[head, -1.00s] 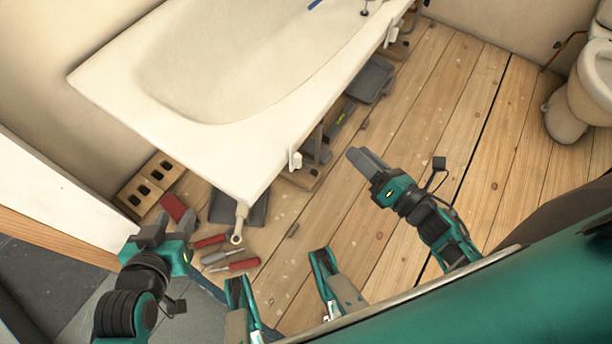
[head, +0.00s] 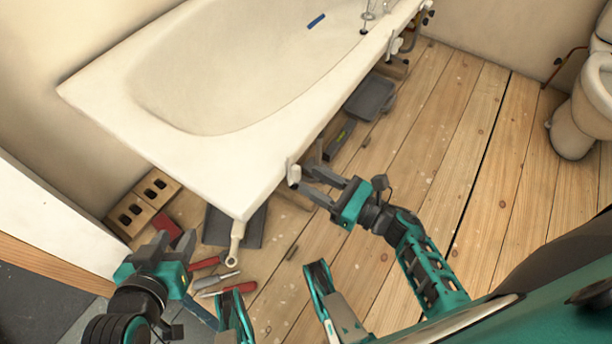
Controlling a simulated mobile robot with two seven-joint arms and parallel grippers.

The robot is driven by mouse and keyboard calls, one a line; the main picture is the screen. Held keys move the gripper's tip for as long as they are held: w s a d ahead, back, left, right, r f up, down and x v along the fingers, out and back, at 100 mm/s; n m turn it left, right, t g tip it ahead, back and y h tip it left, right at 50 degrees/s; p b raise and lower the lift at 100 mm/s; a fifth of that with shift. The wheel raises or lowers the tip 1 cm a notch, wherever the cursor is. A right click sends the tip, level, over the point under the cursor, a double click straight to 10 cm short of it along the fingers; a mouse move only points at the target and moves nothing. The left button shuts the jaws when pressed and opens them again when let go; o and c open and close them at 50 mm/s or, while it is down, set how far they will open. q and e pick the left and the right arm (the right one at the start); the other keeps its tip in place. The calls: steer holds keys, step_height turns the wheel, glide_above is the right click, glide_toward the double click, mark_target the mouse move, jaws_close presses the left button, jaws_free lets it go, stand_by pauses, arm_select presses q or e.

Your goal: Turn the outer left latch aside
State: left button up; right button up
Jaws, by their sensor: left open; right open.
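A small white latch (head: 293,173) sits on the near long edge of the white bathtub (head: 190,152). Another white latch-like piece (head: 396,46) shows further along that edge. My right gripper (head: 306,178) is open, its fingertips right beside the nearer latch; I cannot tell whether they touch it. My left gripper (head: 174,242) is open and empty, low at the left, near the tools on the floor.
A pale bar with a ring end (head: 235,243) hangs at the tub's near corner. A hollow brick block (head: 142,207), a red item (head: 167,229) and red-handled tools (head: 240,288) lie on the floor. A grey tray (head: 371,97) lies beside the tub. The wooden floor (head: 450,130) is clear at the right.

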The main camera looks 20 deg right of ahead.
mark_target(300, 175)
steer(key=shift+x, duration=1.55)
jaws_close()
